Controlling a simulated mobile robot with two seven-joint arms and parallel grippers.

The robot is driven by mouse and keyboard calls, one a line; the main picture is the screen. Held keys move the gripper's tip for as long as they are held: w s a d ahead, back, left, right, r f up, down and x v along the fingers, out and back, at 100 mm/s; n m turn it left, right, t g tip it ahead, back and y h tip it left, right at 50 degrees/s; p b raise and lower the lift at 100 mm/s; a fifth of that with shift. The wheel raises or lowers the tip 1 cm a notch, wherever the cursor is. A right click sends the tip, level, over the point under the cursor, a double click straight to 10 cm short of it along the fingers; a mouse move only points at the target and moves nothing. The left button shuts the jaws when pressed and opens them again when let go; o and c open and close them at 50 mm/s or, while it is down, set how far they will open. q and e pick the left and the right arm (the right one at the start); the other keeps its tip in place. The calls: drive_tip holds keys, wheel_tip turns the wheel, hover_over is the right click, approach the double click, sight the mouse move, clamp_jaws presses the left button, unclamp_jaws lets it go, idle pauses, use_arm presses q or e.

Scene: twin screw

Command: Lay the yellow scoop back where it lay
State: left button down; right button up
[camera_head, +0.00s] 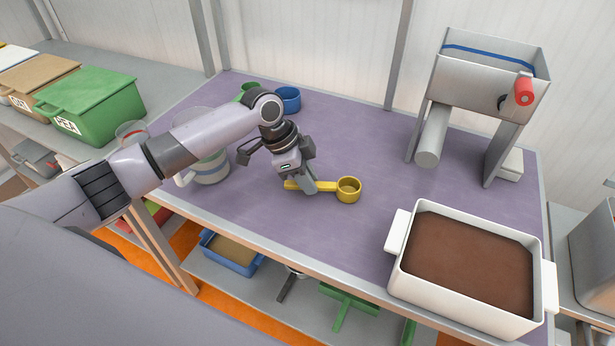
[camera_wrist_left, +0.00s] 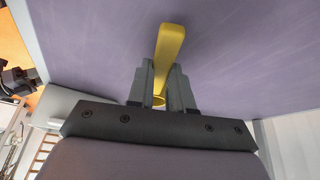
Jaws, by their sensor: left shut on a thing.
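The yellow scoop (camera_head: 348,188) has a round cup at the right and a flat handle running left, in the head view. My left gripper (camera_head: 308,188) is shut on its handle, at or just above the purple table top (camera_head: 300,225); I cannot tell whether the scoop touches it. In the left wrist view the scoop (camera_wrist_left: 168,48) shows as a yellow strip between the two fingers of the left gripper (camera_wrist_left: 161,85), and the rest is hidden by the fingers. My right gripper is not in view.
A white tray of brown soil (camera_head: 470,262) stands at the front right. A metal machine with a red knob (camera_head: 523,91) stands behind it. The table's middle is clear.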

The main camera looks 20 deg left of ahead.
use_arm(q)
drive_tip(key=c, duration=1)
unclamp_jaws()
drive_tip(key=shift+r, duration=0.1)
drive_tip(key=v, duration=1.2)
drive_tip(key=shift+s, duration=0.1)
drive_tip(key=shift+d, duration=0.1)
